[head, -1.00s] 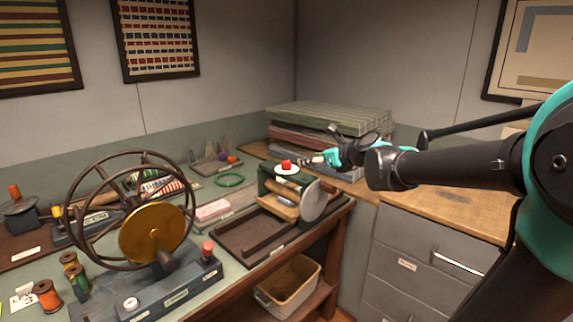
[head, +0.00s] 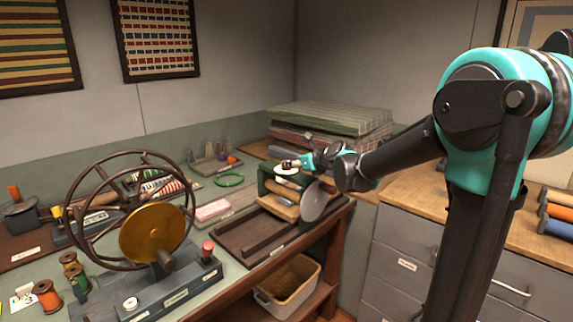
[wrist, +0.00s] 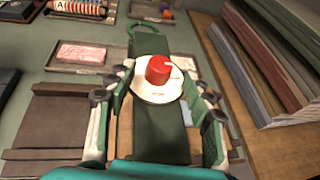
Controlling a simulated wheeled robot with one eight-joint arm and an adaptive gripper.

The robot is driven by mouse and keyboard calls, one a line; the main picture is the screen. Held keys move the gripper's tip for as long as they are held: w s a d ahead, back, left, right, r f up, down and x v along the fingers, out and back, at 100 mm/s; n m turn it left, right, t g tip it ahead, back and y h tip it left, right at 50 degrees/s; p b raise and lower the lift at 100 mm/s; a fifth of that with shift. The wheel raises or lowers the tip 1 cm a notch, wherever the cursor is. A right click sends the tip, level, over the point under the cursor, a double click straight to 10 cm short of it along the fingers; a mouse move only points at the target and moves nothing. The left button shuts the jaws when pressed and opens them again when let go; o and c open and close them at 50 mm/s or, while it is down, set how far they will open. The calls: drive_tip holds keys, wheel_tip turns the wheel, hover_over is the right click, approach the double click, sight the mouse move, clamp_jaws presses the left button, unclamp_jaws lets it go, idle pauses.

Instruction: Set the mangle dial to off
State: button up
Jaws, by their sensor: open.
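The mangle (head: 280,203) is a small green frame with wooden rollers, standing near the right end of the bench. Its red dial knob (wrist: 158,70) sits on a round white plate (wrist: 155,93) on top of the frame, with markings too small to read surely. My gripper (head: 296,165) is at the top of the mangle in the head view, partly hiding the knob. In the wrist view my gripper (wrist: 161,95) is open, with one finger on each side of the dial. I cannot tell whether either finger touches the knob.
A stack of folded cloth or boards (head: 330,120) stands right behind the mangle. A brown tray (head: 240,240) lies in front. A spoked wheel with a brass disc (head: 152,232) stands at left. A green ring (head: 229,180) and pink block (head: 212,210) lie nearby.

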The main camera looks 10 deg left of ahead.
drive_tip(key=shift+x, duration=2.75)
drive_tip(key=shift+c, duration=0.4)
drive_tip(key=c, duration=1.1)
